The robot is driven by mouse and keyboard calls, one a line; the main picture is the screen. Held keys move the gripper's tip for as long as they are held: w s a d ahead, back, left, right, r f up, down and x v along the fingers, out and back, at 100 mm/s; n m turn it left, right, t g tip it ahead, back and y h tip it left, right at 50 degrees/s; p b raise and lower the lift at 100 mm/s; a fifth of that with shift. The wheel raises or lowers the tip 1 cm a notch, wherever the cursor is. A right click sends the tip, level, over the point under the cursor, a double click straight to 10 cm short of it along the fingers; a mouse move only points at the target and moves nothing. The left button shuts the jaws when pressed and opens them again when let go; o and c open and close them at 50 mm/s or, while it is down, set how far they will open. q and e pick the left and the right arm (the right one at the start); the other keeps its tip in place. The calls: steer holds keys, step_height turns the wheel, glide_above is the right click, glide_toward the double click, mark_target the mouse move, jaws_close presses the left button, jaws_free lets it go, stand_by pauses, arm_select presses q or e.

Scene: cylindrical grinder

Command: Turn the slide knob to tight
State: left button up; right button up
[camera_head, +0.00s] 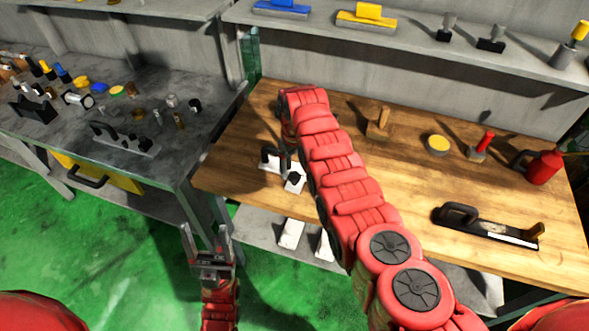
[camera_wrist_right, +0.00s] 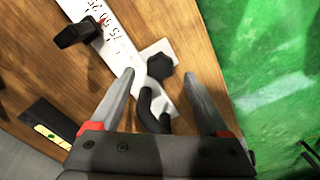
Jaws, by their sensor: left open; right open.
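A white slide gauge (camera_wrist_right: 125,52) with scale marks lies at the left edge of the wooden table. In the right wrist view it carries a dark faceted knob (camera_wrist_right: 160,67), which I take for the slide knob, and a black curved handle (camera_wrist_right: 146,108). A black knob on it also shows in the head view (camera_head: 294,178). My right gripper (camera_wrist_right: 167,84) is open over the gauge, with the knob between its finger lines and not gripped. In the head view my right arm hides this gripper. My left gripper (camera_head: 206,228) is open and empty above the green floor.
The wooden table (camera_head: 390,185) also bears a yellow round tin (camera_head: 438,145), a red can (camera_head: 545,167) and a black-handled tool (camera_head: 487,226). A grey bench (camera_head: 60,128) with several small tools stands at left.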

mark_target(294, 175)
step_height(294, 175, down, 2)
steer(key=shift+b, duration=0.7)
steer(key=shift+f, duration=0.6)
jaws_close()
